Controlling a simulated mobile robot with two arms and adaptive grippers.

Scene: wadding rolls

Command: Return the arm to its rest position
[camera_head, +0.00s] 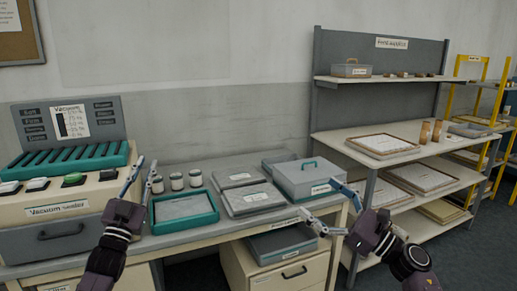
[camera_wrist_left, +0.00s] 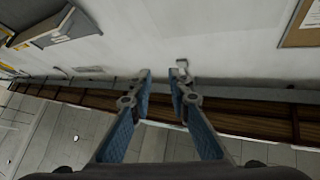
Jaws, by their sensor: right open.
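My left gripper (camera_head: 138,180) is raised in front of the bench, its fingers pointing up near the teal-edged tray. In the left wrist view its two blue-padded fingers (camera_wrist_left: 164,72) stand apart with nothing between them. My right gripper (camera_head: 320,204) is at the right end of the bench, in front of the grey lidded box. Its fingers are spread wide and empty, pointing left. Parts of both forearms are outside the head view.
The bench holds a vacuum-labelled rack (camera_head: 65,170), several small jars (camera_head: 176,181), a teal-edged tray (camera_head: 183,209), flat grey cases (camera_head: 252,199) and a grey lidded box (camera_head: 306,180). A drawer unit (camera_head: 280,268) is below. A shelf unit (camera_head: 385,147) stands right.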

